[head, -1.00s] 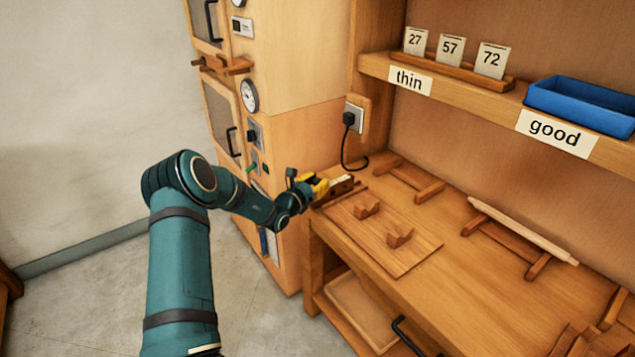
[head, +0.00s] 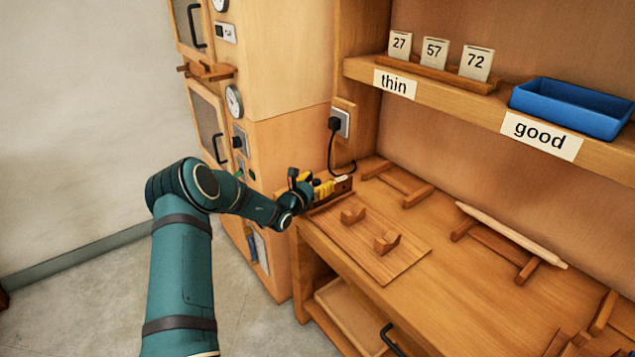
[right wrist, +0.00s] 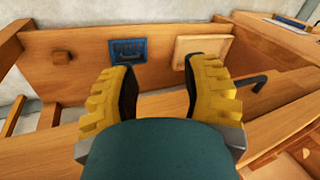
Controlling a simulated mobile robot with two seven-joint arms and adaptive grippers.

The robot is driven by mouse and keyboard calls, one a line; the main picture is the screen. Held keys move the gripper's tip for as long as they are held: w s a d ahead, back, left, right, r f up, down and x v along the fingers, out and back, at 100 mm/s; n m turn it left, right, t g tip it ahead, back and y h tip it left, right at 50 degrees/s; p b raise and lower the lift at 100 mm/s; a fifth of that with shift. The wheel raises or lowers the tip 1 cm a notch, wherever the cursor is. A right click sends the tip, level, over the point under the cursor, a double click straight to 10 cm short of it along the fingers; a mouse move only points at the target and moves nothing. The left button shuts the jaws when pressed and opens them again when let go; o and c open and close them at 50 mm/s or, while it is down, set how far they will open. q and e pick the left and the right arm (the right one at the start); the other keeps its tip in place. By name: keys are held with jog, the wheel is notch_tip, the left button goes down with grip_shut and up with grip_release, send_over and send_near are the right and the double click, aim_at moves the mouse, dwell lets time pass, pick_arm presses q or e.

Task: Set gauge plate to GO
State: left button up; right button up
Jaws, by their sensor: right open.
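My left gripper (head: 322,188), with yellow fingers, is at the left end of the bench, beside a small wooden block with a pale top piece (head: 341,180). I cannot tell whether this block is the gauge plate. The fingers overlap its near end, and their gap is too small to read. No GO mark is legible. My right gripper (right wrist: 167,88) shows in the right wrist view, its two yellow fingers wide apart with nothing between them. Behind it are a blue panel (right wrist: 128,51) and a pale wooden board (right wrist: 202,48).
A wooden board with two notched rests (head: 405,255) lies on the bench (head: 450,290). A pale rod (head: 512,236) lies on a rack behind. A shelf holds number cards (head: 435,52) and a blue tray (head: 570,107). A tall cabinet (head: 285,75) stands left of the bench.

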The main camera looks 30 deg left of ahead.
pick_arm(q)
jog(key=shift+s+a, duration=0.1)
jog(key=shift+a, duration=0.05)
jog(key=shift+s, duration=0.25)
jog(key=s, duration=1.1)
jog(key=shift+s+a, duration=0.15)
jog(key=shift+a, duration=0.3)
jog(key=shift+f, duration=0.1)
